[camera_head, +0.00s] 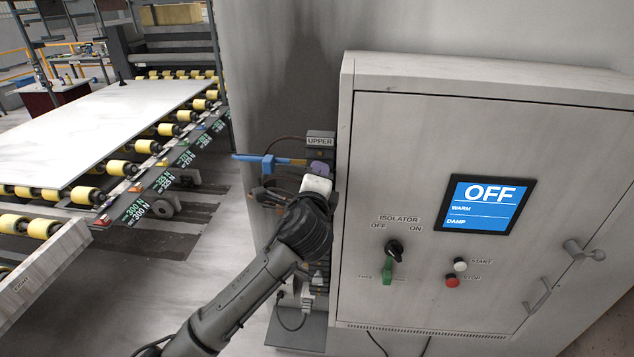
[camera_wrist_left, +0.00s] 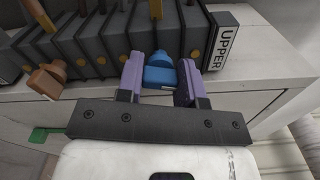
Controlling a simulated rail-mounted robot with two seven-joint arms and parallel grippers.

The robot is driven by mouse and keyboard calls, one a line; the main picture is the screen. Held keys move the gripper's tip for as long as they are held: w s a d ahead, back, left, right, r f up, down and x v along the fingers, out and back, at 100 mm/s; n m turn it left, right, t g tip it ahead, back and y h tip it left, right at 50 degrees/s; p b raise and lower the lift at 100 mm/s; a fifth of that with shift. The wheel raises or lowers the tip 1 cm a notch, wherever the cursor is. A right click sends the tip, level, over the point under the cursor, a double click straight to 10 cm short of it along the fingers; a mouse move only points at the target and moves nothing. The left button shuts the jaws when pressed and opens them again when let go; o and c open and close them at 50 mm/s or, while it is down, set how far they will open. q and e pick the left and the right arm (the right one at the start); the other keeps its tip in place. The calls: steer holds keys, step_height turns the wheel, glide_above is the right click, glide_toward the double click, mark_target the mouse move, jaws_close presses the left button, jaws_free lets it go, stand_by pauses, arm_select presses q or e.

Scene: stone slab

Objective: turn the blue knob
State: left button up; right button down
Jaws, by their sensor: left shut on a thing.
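The blue knob (camera_wrist_left: 160,75) shows in the left wrist view, on the valve block at the end beside the UPPER label (camera_wrist_left: 224,47). My left gripper (camera_wrist_left: 160,82) has its two purple fingers on either side of it and is shut on it. In the head view my left gripper (camera_head: 318,168) is at the valve stack left of the cabinet, just below the UPPER label (camera_head: 320,141). The knob is largely hidden there by my gripper and wrist. My right gripper is in neither view.
A blue tube (camera_head: 247,157) sticks out left of the stack. The grey cabinet (camera_head: 400,170) stands close on the right; its screen (camera_head: 486,204) reads OFF. A roller table with a pale slab (camera_head: 95,120) is at left.

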arm_select(q)
steer(key=n, duration=0.2)
steer(key=n+b, duration=0.1)
steer(key=shift+f+n, duration=0.2)
steer(key=shift+n, duration=0.2)
steer(key=n+b, duration=0.1)
steer(key=n, duration=0.2)
steer(key=shift+n, duration=0.3)
steer(key=n, duration=0.4)
steer(key=shift+b, duration=0.3)
steer(key=shift+n, duration=1.5)
steer(key=o, duration=0.9)
